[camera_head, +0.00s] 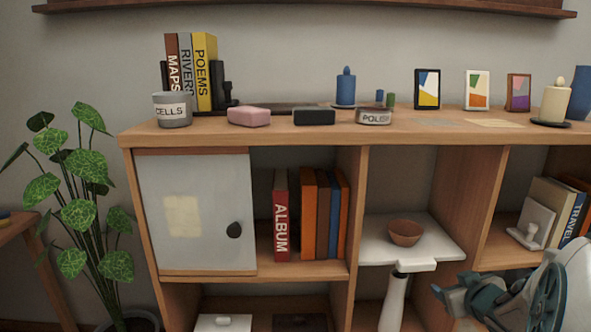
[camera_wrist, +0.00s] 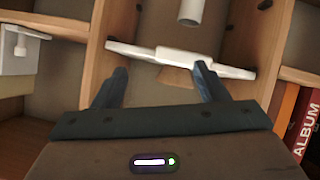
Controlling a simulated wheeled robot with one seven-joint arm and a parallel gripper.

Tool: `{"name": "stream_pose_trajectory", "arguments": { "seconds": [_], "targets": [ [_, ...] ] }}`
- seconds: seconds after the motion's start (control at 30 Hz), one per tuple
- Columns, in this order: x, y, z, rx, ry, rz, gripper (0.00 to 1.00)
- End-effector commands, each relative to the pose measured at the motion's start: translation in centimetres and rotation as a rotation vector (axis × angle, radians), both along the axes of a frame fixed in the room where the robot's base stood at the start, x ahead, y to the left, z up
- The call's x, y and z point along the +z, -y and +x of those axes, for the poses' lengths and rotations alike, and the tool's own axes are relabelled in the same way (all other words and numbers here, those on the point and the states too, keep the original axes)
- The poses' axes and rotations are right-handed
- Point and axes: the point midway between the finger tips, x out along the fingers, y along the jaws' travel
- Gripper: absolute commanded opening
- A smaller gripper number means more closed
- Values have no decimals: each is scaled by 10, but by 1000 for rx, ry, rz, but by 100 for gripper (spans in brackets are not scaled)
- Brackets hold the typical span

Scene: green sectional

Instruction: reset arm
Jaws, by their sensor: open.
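My gripper (camera_head: 448,298) is at the lower right of the head view, in front of the wooden shelf unit (camera_head: 300,142) and just below and right of the white pull-out shelf (camera_head: 380,254). In the wrist view my gripper (camera_wrist: 160,78) shows two dark fingers spread apart with nothing held between them. The white shelf (camera_wrist: 185,57) crosses the picture beyond the fingertips, and the brown bowl (camera_wrist: 177,77) shows partly between them. In the head view the bowl (camera_head: 405,232) rests on that shelf.
A white bottle-like object (camera_head: 393,300) stands below the white shelf. A cabinet door (camera_head: 195,210) is at left, beside upright books (camera_head: 325,213). A plant (camera_head: 80,215) stands at far left.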

Motion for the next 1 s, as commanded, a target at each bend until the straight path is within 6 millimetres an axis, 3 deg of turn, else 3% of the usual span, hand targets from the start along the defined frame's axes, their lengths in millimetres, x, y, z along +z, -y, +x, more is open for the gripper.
{"name": "stream_pose_trajectory", "arguments": {
  "seconds": [0.03,0.1,0.27,0.5,0.8,0.87,1.0],
  "targets": [
    [34,-8,0,-36,-17,-24,67],
    [56,-14,-6,-104,-58,-43,67],
    [99,-37,-30,-229,-175,-44,67],
    [148,-98,-90,-310,-420,56,67],
    [184,-182,-174,-223,-738,217,67],
    [187,-190,-183,-205,-774,235,67],
    [187,-192,-184,-202,-778,237,67]
  ]
}}
